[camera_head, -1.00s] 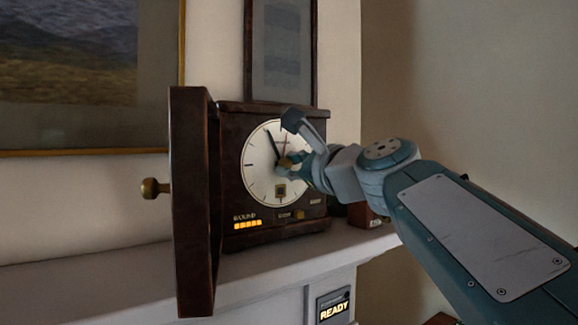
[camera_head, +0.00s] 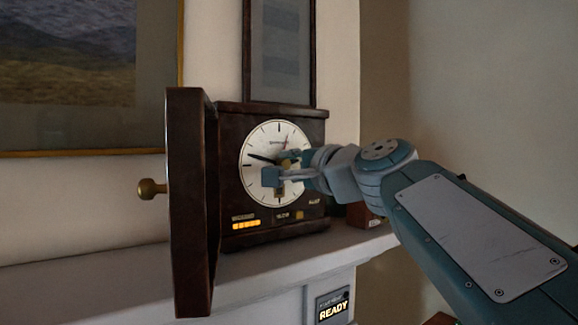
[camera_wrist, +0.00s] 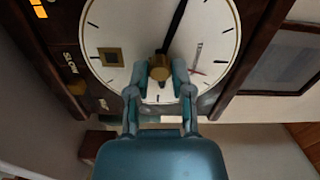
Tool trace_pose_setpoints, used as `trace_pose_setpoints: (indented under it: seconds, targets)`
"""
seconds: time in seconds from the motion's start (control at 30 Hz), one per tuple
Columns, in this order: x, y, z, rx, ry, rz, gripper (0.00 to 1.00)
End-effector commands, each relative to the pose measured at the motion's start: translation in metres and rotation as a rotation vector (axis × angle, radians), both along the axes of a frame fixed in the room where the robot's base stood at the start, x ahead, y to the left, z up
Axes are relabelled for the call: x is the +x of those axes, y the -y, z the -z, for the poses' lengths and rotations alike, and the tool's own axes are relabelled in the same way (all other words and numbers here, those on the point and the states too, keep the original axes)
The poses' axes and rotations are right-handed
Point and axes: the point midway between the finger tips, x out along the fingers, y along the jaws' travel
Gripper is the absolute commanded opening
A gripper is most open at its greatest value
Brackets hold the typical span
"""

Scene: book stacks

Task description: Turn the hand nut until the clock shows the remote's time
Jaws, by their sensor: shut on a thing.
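The clock (camera_head: 225,180) is a dark wooden box with a white round dial (camera_head: 257,138), standing on the mantel. Its door (camera_head: 190,200) is swung open to the left. In the head view a black hand points left and slightly up; a thin red hand points up and right. My gripper (camera_head: 284,168) is at the dial's centre and covers part of it. In the wrist view the brass hand nut (camera_wrist: 159,67) sits at the dial centre between my fingertips (camera_wrist: 160,78), which are shut on it. Other hands near the centre are partly hidden.
The open door with its brass knob (camera_head: 151,188) stands out left of the dial. A small reddish box (camera_head: 362,215) sits right of the clock on the mantel (camera_head: 130,285). A "READY" panel (camera_head: 333,306) is below. Framed pictures hang behind.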

Motion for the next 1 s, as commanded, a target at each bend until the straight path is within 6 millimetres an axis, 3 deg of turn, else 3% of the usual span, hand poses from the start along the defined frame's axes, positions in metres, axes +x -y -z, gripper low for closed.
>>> trace_pose_setpoints:
  seconds: [1.0]
  targets:
    - [0.0010, -0.0029, 0.0052, -0.786, 0.532, -0.012, 0.00]
